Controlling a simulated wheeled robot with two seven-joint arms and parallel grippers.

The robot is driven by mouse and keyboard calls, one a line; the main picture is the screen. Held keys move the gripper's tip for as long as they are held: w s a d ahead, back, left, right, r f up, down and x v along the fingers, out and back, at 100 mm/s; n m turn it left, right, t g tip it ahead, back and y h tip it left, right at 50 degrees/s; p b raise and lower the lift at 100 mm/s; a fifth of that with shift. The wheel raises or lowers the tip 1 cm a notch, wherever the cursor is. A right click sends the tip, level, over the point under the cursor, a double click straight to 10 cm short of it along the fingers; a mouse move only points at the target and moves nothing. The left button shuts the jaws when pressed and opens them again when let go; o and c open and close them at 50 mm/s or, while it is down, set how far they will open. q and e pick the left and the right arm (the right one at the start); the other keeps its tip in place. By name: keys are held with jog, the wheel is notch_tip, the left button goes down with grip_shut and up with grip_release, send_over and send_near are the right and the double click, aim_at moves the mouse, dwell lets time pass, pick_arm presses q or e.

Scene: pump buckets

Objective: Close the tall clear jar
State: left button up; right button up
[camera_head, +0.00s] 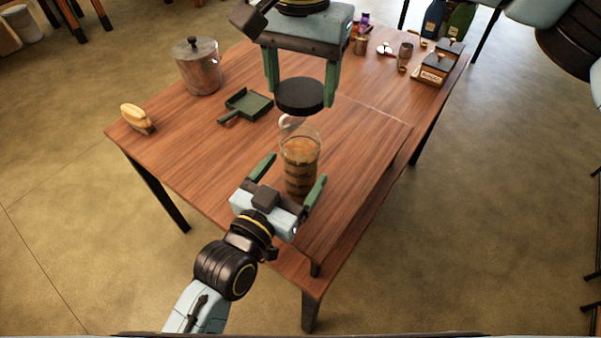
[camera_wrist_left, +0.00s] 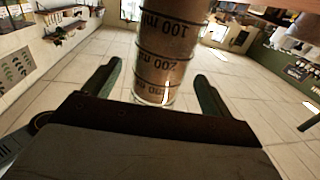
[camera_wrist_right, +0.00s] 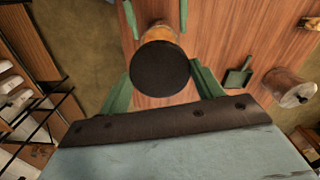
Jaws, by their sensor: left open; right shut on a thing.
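The tall clear jar (camera_head: 300,165) stands upright near the table's front edge, with brown contents and dark measuring marks. In the left wrist view the jar (camera_wrist_left: 165,60) shows between the fingers. My left gripper (camera_head: 292,174) is open, its fingers on either side of the jar's lower part, with gaps visible. My right gripper (camera_head: 300,92) is shut on a round black lid (camera_head: 299,97) and holds it above the jar, apart from the rim. In the right wrist view the lid (camera_wrist_right: 160,68) hides most of the jar.
A metal pot (camera_head: 199,72), a green dustpan (camera_head: 246,104) and a brush (camera_head: 136,118) stand or lie on the left of the wooden table (camera_head: 190,140). Cups (camera_head: 405,55) and a small labelled box (camera_head: 432,75) stand at the back right. The table right of the jar is clear.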

aim_at(293, 175)
pick_arm(q)
jog(key=shift+x, duration=1.7)
jog(key=shift+c, duration=0.5)
jog(key=c, duration=1.4)
pick_arm(e)
jog(key=shift+s+f, duration=0.1)
jog(key=shift+f, duration=2.4)
jog(key=shift+f, duration=0.9)
jog(key=shift+f, duration=0.5)
